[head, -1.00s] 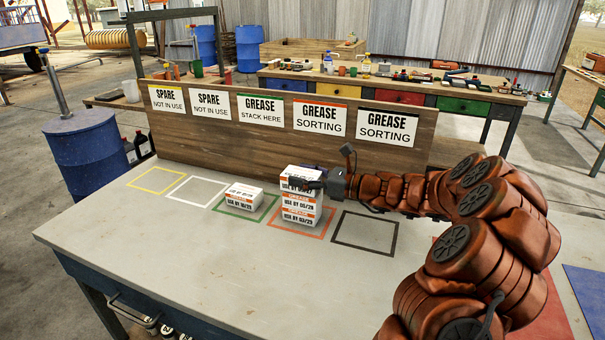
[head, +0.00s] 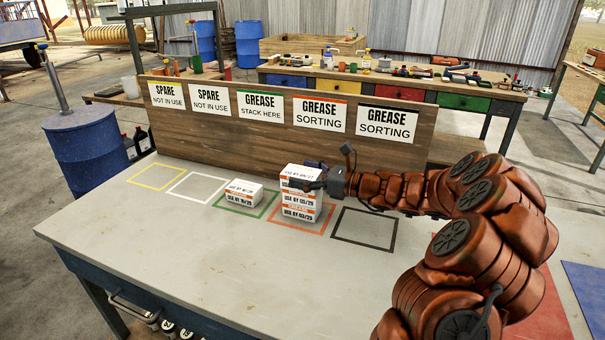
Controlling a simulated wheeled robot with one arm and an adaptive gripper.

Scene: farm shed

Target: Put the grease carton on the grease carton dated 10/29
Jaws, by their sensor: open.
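A single white grease carton (head: 239,197) lies in the green outline under the sign "GREASE STACK HERE"; its front label seems to read 10/29, though the print is small. A stack of grease cartons (head: 302,212) stands in the orange outline to its right, its lower labels reading about 05/29 and 03/29. The top carton (head: 300,171) is partly covered by my gripper (head: 305,184). My gripper reaches in from the right at the top carton's height, its jaws open around or beside that carton; contact cannot be made out.
A wooden sign board (head: 280,117) stands behind the outlines. The yellow outline (head: 156,174), white outline (head: 197,187) and black outline (head: 364,229) are empty. The front of the bench (head: 190,250) is clear. A blue drum (head: 88,155) stands off the left end.

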